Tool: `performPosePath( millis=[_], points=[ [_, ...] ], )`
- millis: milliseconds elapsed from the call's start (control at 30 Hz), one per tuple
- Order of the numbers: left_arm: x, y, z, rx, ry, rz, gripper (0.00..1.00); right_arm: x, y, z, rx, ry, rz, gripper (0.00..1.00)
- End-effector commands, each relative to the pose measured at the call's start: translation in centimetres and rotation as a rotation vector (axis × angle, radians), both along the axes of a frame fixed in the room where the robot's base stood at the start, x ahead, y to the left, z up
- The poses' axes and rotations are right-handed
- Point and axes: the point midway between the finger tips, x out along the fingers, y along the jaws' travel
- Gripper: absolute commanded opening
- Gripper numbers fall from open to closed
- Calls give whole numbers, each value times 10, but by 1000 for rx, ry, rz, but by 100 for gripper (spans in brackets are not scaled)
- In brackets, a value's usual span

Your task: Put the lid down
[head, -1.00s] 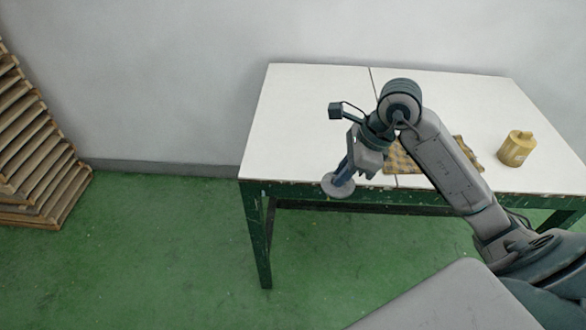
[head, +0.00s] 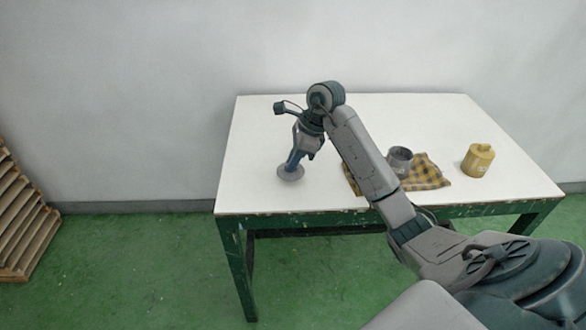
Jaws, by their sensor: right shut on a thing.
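The lid (head: 290,173) is a flat grey disc over the left part of the white table (head: 262,135). My right gripper (head: 296,160) points down and is shut on it from above; blue shows at the fingers. The lid is at or just above the table top; I cannot tell whether it touches. My left gripper is not in view.
A dark grey open can (head: 400,160) stands on a yellow and black checked cloth (head: 428,178), partly behind my right arm. A yellow container (head: 478,160) stands to the right. The table's left part is clear around the lid. Stacked wooden pallets (head: 22,225) stand far left.

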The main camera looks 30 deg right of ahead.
Motion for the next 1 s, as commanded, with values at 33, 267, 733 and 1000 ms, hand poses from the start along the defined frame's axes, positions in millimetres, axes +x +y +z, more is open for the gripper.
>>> performPosePath(
  millis=[33,267,733,1000],
  points=[
    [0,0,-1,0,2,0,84,1,0,-3,0,1,0,0],
    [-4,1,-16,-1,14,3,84,0,0,-31,0,4,-1,0],
    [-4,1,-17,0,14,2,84,0,0,-37,-1,0,0,0],
    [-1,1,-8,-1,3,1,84,0,0,-37,-1,0,0,33]
  ],
)
